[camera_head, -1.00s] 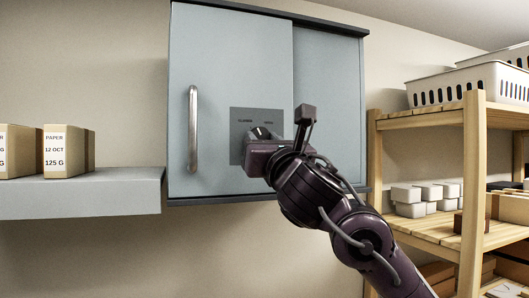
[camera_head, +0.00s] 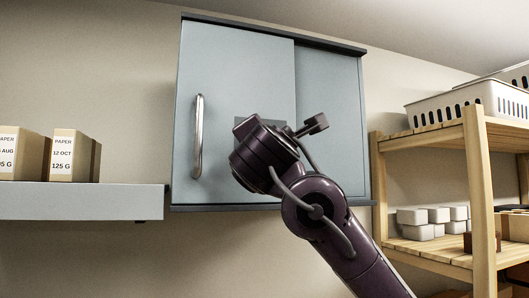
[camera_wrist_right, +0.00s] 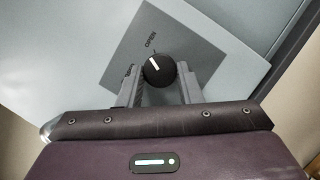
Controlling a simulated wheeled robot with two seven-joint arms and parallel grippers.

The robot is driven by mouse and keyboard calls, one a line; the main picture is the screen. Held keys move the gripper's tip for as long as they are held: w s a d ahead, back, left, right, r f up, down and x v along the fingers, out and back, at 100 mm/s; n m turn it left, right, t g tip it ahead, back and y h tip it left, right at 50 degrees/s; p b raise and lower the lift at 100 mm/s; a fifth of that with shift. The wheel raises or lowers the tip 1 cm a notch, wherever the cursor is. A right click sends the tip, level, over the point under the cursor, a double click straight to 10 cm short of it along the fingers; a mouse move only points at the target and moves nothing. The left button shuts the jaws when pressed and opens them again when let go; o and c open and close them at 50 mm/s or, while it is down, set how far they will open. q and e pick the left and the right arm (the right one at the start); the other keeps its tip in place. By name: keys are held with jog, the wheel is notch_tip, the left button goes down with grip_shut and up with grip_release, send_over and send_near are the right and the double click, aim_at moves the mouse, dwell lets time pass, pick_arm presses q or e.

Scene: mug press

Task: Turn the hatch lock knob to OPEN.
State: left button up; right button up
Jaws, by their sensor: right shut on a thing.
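The hatch lock knob (camera_wrist_right: 159,71) is a small round black knob with a white pointer mark, on a dark grey plate (camera_wrist_right: 185,40) in the right wrist view. The plate carries an OPEN label above the knob and another label to its left. The pointer slants up and left, between the two labels. My right gripper (camera_wrist_right: 163,80) is shut on the knob, one finger on each side. In the head view my right wrist covers the knob and most of the plate (camera_head: 250,124) on the pale blue cabinet (camera_head: 240,70). My left gripper is in no view.
A vertical metal handle (camera_head: 198,136) is on the cabinet door, left of my wrist. A grey shelf (camera_head: 80,202) with paper boxes (camera_head: 74,157) is at the left. A wooden rack (camera_head: 478,190) with a white basket (camera_head: 470,103) stands at the right.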

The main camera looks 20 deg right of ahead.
jog(key=shift+a+r+m+g+h, duration=0.1)
jog(key=shift+m+g+h, duration=0.4)
jog(key=shift+m, duration=1.2)
jog(key=o, duration=1)
jog(key=b+v, duration=0.3)
jog(key=v, duration=0.5)
jog(key=shift+r, duration=0.15)
